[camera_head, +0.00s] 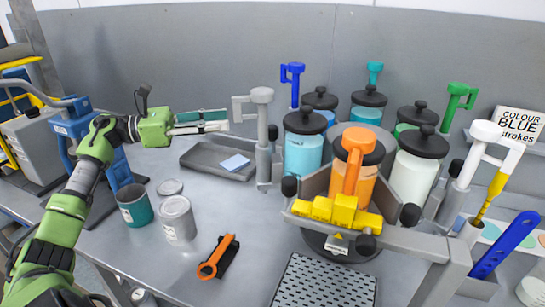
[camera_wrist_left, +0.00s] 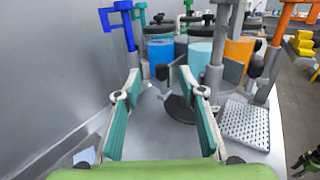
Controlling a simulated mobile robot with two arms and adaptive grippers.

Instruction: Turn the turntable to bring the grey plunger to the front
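The turntable's grey frame (camera_head: 400,236) holds several lidded canisters. An orange canister (camera_head: 366,190) is at the front, with an orange plunger handle (camera_head: 353,165) above it. The grey plunger (camera_head: 262,97) stands at the left side, its handle pointing left; a grey post continues below it. A cyan canister (camera_head: 303,155) is just right of it. My left gripper (camera_head: 226,120) is left of the grey plunger, apart from it, open and empty. Its spread fingers (camera_wrist_left: 158,88) point toward the turntable in the left wrist view.
Blue (camera_head: 292,75), teal (camera_head: 375,70), green (camera_head: 457,100) and white (camera_head: 490,132) handles rise around the turntable. A yellow block (camera_head: 332,213) sits at its front. A grey tray (camera_head: 205,158), cans (camera_head: 178,219) and an orange tool (camera_head: 214,262) lie left. A perforated plate (camera_head: 322,284) lies in front.

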